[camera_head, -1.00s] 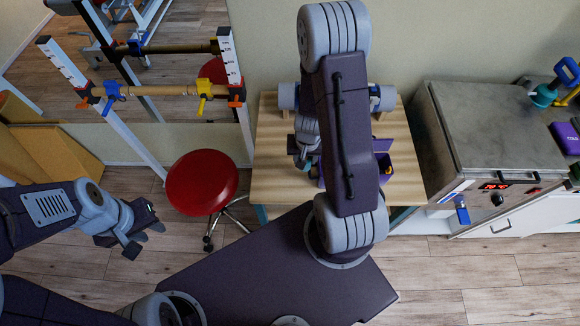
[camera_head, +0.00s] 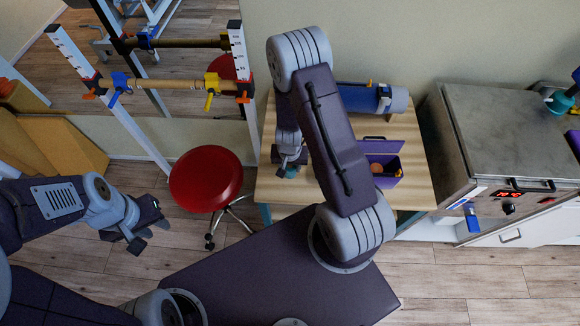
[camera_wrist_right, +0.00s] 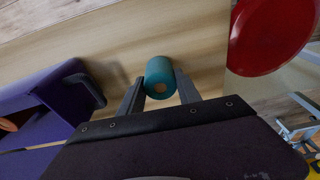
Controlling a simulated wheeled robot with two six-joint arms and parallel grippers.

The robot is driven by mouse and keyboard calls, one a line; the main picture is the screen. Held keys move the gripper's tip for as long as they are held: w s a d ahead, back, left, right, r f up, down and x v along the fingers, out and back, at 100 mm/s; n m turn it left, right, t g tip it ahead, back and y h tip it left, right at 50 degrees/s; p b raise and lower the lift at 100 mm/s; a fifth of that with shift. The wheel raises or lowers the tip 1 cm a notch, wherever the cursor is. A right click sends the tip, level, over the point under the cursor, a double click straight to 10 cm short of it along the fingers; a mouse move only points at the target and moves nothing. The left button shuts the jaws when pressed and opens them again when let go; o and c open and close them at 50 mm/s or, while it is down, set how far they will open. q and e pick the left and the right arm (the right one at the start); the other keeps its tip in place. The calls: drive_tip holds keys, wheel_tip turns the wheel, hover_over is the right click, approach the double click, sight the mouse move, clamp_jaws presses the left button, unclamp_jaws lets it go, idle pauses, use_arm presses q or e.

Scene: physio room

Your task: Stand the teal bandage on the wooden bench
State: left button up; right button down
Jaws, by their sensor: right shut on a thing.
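The teal bandage (camera_wrist_right: 159,76) is a short roll with a tan round end facing the camera in the right wrist view. My right gripper (camera_wrist_right: 159,90) is shut on it, one finger on each side. In the head view the bandage (camera_head: 291,172) shows just below my right gripper (camera_head: 290,160), over the left front part of the wooden bench (camera_head: 413,140). The bench top (camera_wrist_right: 205,60) lies behind it in the wrist view; I cannot tell whether they touch. My left gripper (camera_head: 148,235) is open and empty, left of the bench, over the floor.
A purple box (camera_head: 383,163) with its lid up stands on the bench, an orange item inside. A blue roll (camera_head: 360,98) lies along the back of the bench. A red stool (camera_head: 205,178) is left of the bench, a metal cabinet (camera_head: 500,140) right. The bench's left front is clear.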

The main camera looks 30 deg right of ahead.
drive_tip(key=shift+f, duration=0.2)
drive_tip(key=c, duration=0.9)
unclamp_jaws()
drive_tip(key=shift+r, duration=0.1)
drive_tip(key=shift+c, duration=0.2)
drive_tip(key=shift+o, duration=0.5)
